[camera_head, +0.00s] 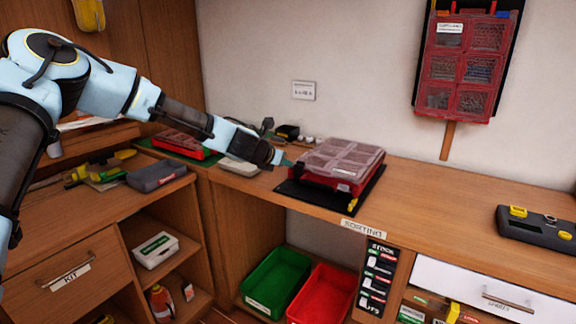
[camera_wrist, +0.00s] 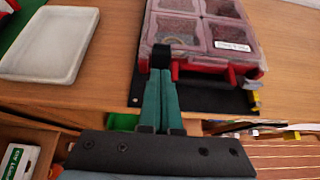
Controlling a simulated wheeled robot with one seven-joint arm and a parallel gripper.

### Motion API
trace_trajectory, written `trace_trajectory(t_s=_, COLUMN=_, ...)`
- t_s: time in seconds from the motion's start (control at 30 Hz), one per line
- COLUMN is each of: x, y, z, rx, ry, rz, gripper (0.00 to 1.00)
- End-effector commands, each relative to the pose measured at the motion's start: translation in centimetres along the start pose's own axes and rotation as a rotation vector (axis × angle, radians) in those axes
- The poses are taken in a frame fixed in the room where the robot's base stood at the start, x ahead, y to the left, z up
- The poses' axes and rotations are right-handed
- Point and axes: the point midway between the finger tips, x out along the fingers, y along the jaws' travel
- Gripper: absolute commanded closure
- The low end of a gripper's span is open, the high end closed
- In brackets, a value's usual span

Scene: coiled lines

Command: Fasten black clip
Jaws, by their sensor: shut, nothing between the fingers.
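A red organizer case (camera_head: 342,180) with a clear compartment lid lies on a black mat (camera_head: 310,199) on the bench; it also shows in the wrist view (camera_wrist: 204,62). A small black block (camera_wrist: 162,57), seemingly the black clip, shows at the case's near left corner. My gripper (camera_head: 286,163) is at the case's left side in the head view. In the wrist view its green fingers (camera_wrist: 157,84) are shut together and empty, with their tips right at the black block. I cannot tell whether they touch it or whether the clip is fastened.
A pale shallow tray (camera_wrist: 50,44) lies left of the case. A yellow tab (camera_head: 352,204) is at the mat's near right corner. A dark yellow-buttoned device (camera_head: 536,229) stands far right. Bench between is clear. Green (camera_head: 277,281) and red (camera_head: 322,294) bins sit below.

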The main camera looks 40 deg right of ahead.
Motion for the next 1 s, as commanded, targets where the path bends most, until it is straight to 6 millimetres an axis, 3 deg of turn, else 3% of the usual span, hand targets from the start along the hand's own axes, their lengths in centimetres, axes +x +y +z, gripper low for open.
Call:
trace_trajectory(t_s=0.6, x=-8.1, y=0.1, z=1.9, rx=0.003, ry=-0.003, rz=0.003, gripper=1.0)
trace_trajectory(t_s=1.0, x=-9.4, y=-0.1, z=2.2, rx=0.001, ry=-0.002, rz=0.0, gripper=1.0)
